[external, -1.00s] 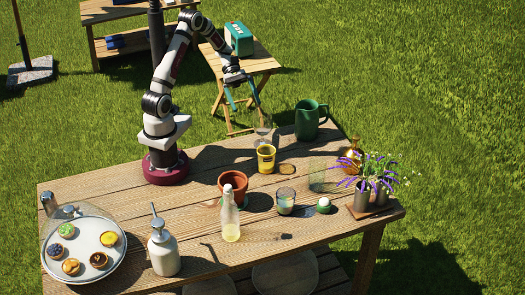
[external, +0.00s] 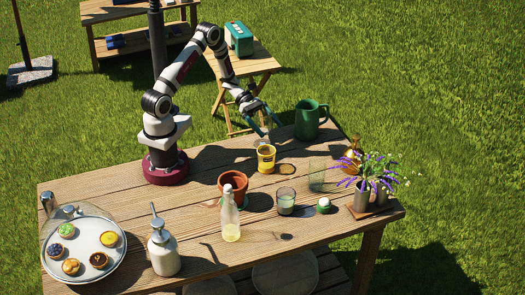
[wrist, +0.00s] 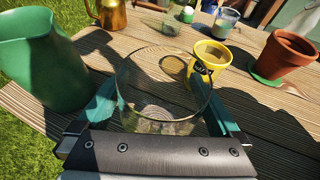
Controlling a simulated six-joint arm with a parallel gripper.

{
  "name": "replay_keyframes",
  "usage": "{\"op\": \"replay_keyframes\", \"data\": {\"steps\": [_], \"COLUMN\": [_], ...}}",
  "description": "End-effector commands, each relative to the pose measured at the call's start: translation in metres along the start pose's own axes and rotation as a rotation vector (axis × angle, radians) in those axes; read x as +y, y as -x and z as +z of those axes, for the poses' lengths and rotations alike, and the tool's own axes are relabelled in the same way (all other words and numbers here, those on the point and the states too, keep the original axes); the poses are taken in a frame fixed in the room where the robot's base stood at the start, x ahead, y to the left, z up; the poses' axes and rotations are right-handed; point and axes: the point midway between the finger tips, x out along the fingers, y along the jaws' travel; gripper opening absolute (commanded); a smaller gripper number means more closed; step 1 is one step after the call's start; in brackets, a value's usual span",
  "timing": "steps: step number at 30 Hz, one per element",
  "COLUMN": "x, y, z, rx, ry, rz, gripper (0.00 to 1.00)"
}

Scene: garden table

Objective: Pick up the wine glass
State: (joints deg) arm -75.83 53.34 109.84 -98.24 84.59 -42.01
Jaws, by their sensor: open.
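The clear wine glass (wrist: 162,72) stands upright in the wrist view, its wide bowl between the two teal fingers of my gripper (wrist: 163,112). The fingers are apart, one on each side of the bowl; I cannot tell whether either touches it. In the external view my gripper (external: 264,126) reaches down at the back of the table, behind the yellow pot. The glass (external: 264,138) is hard to make out there, partly hidden by the fingers and the pot. Its stem and foot are blurred through the bowl in the wrist view.
A yellow pot (wrist: 209,67) stands close to the glass on the right, and a green pitcher (wrist: 42,62) close on the left. A terracotta pot (wrist: 286,55) is farther right. A drinking glass (external: 317,174), candle jar (external: 286,201) and flower pots (external: 362,193) stand farther forward.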

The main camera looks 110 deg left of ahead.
Motion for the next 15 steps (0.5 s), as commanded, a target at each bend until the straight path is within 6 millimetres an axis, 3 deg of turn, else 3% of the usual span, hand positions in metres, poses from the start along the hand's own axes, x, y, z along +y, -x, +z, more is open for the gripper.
{"op": "replay_keyframes", "data": {"steps": [5, 6, 15], "x": [0.0, 0.0, 0.0001], "y": [-0.0009, -0.0008, -0.0005], "z": [0.0, 0.0, 0.0001], "rx": [0.0, 0.0, 0.0], "ry": [0.0, 0.0, -0.001], "rz": [0.0, 0.0, 0.0], "gripper": [1.0, 0.96, 0.42]}}
